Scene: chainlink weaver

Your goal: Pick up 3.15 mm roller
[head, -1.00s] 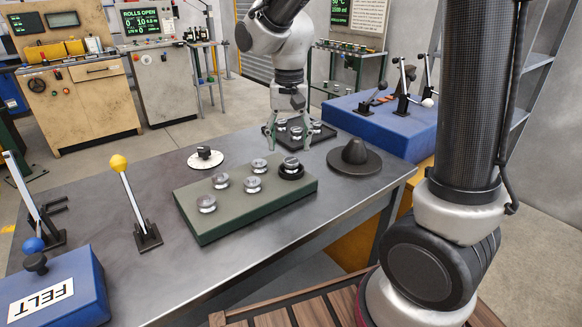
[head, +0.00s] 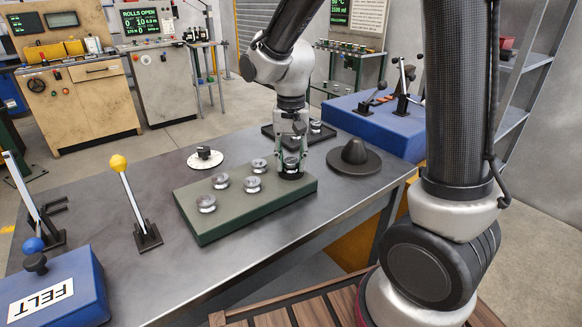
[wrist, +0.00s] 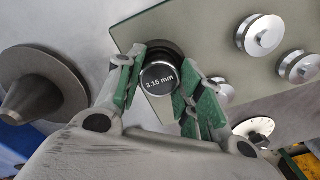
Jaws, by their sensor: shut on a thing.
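The 3.15 mm roller (wrist: 159,79) shows its labelled dark top between my gripper's fingers in the wrist view. In the head view the roller (head: 291,163) is at the right end of the green board (head: 240,213), mostly hidden by the fingers. My gripper (head: 291,168) reaches down over it, and its green-padded fingers (wrist: 160,95) are shut on it from both sides. The roller still appears to be at its black ring seat on the board; I cannot tell whether it is lifted.
Several other silver rollers (head: 253,184) stand on the board close by. A dark cone on a disc (head: 354,154) stands to the right. A white dial (head: 205,158) and a black tray (head: 268,131) lie behind. A yellow-knobbed lever (head: 119,163) stands to the left.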

